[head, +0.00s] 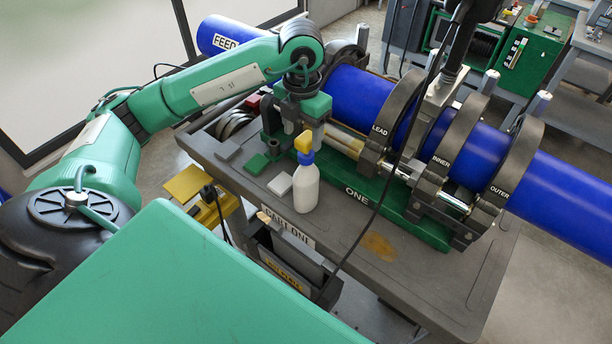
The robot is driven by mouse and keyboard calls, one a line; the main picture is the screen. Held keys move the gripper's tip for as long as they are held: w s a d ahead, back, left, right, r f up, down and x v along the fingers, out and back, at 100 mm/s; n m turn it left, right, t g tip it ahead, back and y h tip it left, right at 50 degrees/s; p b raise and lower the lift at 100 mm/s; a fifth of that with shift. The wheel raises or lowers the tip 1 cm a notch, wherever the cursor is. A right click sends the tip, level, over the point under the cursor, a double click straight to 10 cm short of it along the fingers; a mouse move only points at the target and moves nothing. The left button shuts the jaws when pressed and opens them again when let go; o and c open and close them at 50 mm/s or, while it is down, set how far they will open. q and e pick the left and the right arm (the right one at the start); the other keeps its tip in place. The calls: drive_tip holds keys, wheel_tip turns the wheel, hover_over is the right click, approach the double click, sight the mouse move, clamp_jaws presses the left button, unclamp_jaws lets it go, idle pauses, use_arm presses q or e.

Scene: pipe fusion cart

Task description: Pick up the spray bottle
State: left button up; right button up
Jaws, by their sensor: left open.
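The spray bottle (306,188) stands upright on the grey cart top near its front left edge. It has a white body, a blue collar and a yellow spray head. My left gripper (293,146) is open and points down at the bottle's head, close behind it in this view. Its fingers partly blend with the dark parts behind, and I cannot tell whether they touch the bottle. My right gripper is not in view.
A white block (280,184) and a green block (257,164) lie left of the bottle. The green clamp base (400,216) and a large blue pipe (565,205) are behind and right. A black cable (372,222) crosses the cart. The front right cart top is mostly clear.

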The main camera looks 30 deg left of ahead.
sight(306, 137)
use_arm(q)
drive_tip(key=f+p, duration=0.1)
drive_tip(key=w+f, duration=0.1)
drive_tip(key=f, duration=0.1)
drive_tip(key=f+p, duration=0.1)
drive_tip(key=shift+w+f+p, duration=0.25)
drive_tip(key=shift+p, duration=0.1)
drive_tip(key=shift+f, duration=0.4)
clamp_jaws()
